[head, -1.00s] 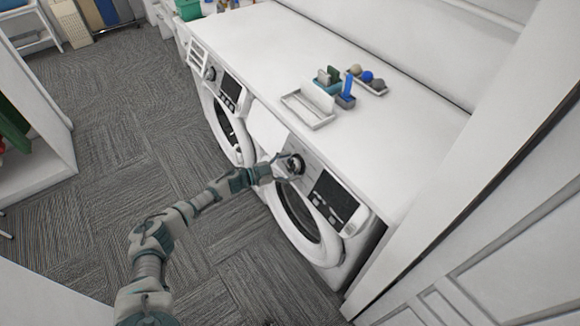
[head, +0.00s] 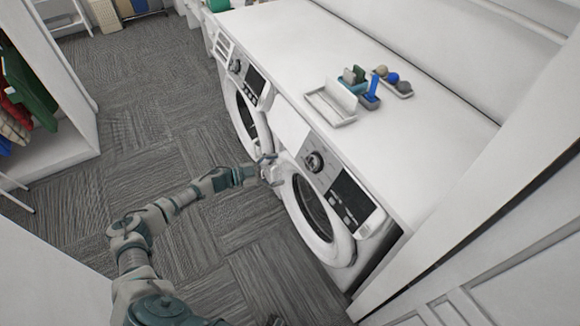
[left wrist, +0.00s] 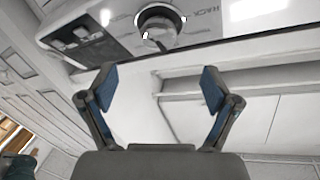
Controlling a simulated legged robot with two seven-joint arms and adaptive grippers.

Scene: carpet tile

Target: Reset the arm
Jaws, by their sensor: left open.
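My left arm comes in from the lower left in the head view. Its gripper (head: 270,168) is in front of the nearer washing machine (head: 345,255), beside the upper left of its round door. In the left wrist view the two blue-padded fingers (left wrist: 157,90) are spread wide with nothing between them. The machine's round knob (left wrist: 160,24) shows beyond them, apart from the fingertips. The same knob (head: 314,161) is uncovered in the head view.
A white counter (head: 300,60) runs above both machines. It bears a white tray (head: 330,105), small blue and teal holders (head: 369,101) and a tray of balls (head: 402,91). The farther machine (head: 240,95) stands to the left. Carpet floor (head: 150,130) is clear; a shelf unit with clothes (head: 30,90) stands left.

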